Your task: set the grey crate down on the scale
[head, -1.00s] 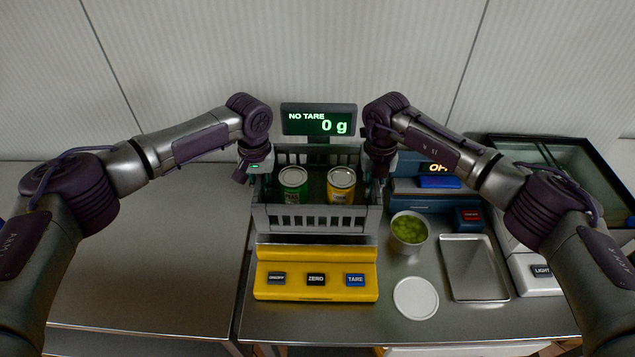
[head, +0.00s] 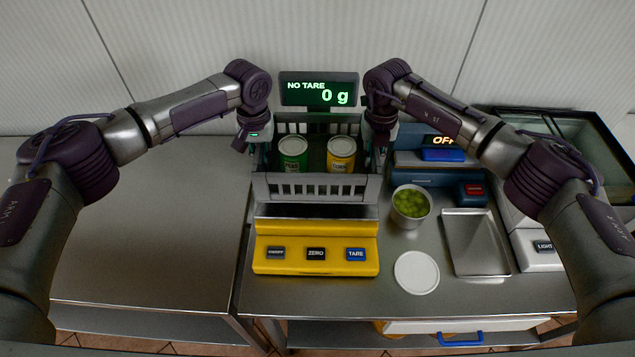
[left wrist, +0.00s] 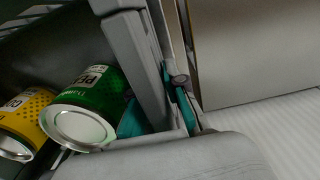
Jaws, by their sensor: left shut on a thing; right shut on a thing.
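The grey crate (head: 316,187) holds a green can (head: 293,152) and a yellow can (head: 341,154), both upright. My left gripper (head: 259,158) is shut on the crate's left side; my right gripper (head: 374,158) is shut on its right side. The yellow scale (head: 316,255) is below and in front of the crate, with a strip of its metal platform (head: 316,212) showing. The scale's display (head: 319,91) reads "NO TARE" and 0 g. The left wrist view shows the crate's wall (left wrist: 135,65) and the green can (left wrist: 85,112) close up.
Right of the scale stand a bowl of green pieces (head: 411,204), a white round lid (head: 417,273) and an empty metal tray (head: 475,243). A blue device (head: 428,165) reading "OFF" is behind them. The left counter (head: 150,230) is bare.

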